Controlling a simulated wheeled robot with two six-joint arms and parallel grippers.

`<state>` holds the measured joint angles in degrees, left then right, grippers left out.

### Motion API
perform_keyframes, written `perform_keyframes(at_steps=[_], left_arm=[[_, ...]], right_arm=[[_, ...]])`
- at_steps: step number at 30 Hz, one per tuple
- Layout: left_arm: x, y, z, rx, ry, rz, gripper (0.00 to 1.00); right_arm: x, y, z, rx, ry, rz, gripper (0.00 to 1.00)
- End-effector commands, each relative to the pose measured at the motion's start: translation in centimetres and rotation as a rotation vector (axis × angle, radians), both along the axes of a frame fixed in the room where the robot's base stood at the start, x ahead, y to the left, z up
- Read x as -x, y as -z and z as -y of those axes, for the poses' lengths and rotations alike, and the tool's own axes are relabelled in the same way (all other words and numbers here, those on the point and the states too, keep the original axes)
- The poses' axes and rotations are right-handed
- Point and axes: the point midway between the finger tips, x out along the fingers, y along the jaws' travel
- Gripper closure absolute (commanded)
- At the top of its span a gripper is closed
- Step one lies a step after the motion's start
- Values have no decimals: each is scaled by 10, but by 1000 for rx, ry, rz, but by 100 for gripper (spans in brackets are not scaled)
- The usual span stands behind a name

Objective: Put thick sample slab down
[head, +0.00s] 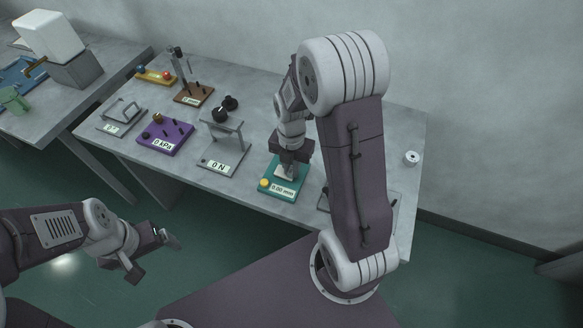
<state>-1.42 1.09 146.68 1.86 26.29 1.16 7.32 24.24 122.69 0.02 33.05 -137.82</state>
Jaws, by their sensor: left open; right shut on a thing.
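My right gripper (290,162) points down over a teal gauge (289,188) on the table. The gauge has a yellow knob and a label reading 0.00 mm. The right gripper is shut on a pale piece (286,172), which seems to be the thick sample slab. The slab is mostly hidden by the fingers, and I cannot tell whether it touches the gauge. My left gripper (153,256) is open and empty, over the floor in front of the table.
Left of the teal gauge stand a grey 0 N stand (222,148), a purple 0 kPa device (165,138) and several other instruments. A small white ring (411,158) lies at the right. My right arm hides part of the table. A second table (88,52) is at the left.

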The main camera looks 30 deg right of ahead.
Motion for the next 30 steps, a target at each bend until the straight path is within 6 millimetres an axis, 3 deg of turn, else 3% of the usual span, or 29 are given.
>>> perform_keyframes(at_steps=[5,6,8,17,20,30], left_arm=[[0,3,0,0,0,0,13],[0,2,0,0,0,0,13],[0,2,0,0,0,0,13],[0,1,0,0,0,0,13],[0,-3,0,0,0,0,13],[0,-20,0,0,0,0,13]], right_arm=[[0,4,0,0,0,0,100],[0,4,0,0,0,0,79],[0,4,0,0,0,0,63],[0,2,0,0,0,0,63],[-1,-8,0,0,0,3,63],[-1,-93,0,0,0,4,63]])
